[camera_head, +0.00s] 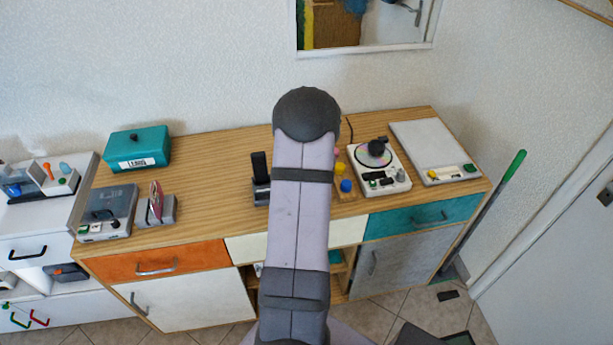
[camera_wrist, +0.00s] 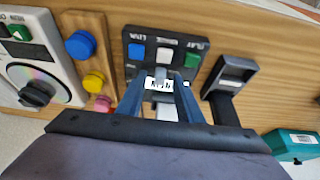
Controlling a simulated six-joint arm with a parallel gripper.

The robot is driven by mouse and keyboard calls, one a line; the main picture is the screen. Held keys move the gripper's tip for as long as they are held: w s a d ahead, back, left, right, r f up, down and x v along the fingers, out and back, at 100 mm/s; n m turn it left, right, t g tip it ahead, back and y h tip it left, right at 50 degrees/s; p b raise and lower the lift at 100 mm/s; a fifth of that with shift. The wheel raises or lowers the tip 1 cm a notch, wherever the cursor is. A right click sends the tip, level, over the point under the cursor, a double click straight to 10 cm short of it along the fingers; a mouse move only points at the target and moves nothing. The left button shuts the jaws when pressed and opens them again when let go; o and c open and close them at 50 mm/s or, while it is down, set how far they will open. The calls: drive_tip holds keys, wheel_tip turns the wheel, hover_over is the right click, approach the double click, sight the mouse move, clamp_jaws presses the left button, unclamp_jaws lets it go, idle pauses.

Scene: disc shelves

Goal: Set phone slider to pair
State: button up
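My gripper (camera_wrist: 160,84) shows in the wrist view with two dark blue fingers apart, over the near part of a black panel (camera_wrist: 144,60). The panel has blue, white and green buttons and small lettering. A white label with dark marks and a grey piece (camera_wrist: 163,108) show between the fingers; I cannot tell whether they touch it. Beside the panel is a dark stand (camera_wrist: 235,70) with a black phone-like slab (camera_wrist: 226,110); they also show in the head view as a stand (camera_head: 262,194) and slab (camera_head: 259,165). I cannot make out the slider or its setting. My arm hides the gripper in the head view.
A disc player (camera_head: 378,168) and blue and yellow knobs (camera_head: 346,186) stand right of my arm. A white flat device (camera_head: 428,148) lies farther right. A teal box (camera_head: 138,150) and a grey device (camera_head: 108,212) are at left. Bare wood (camera_head: 215,170) lies between.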

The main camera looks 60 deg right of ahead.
clamp_jaws()
drive_tip(key=shift+s+d+f+b, duration=0.25)
drive_tip(key=shift+s+d+b, duration=0.8)
drive_tip(key=shift+b, duration=0.2)
drive_tip(key=shift+s+d+r, duration=0.1)
drive_tip(key=shift+s+d, duration=0.1)
drive_tip(key=shift+d, duration=0.05)
drive_tip(key=shift+r, duration=0.15)
unclamp_jaws()
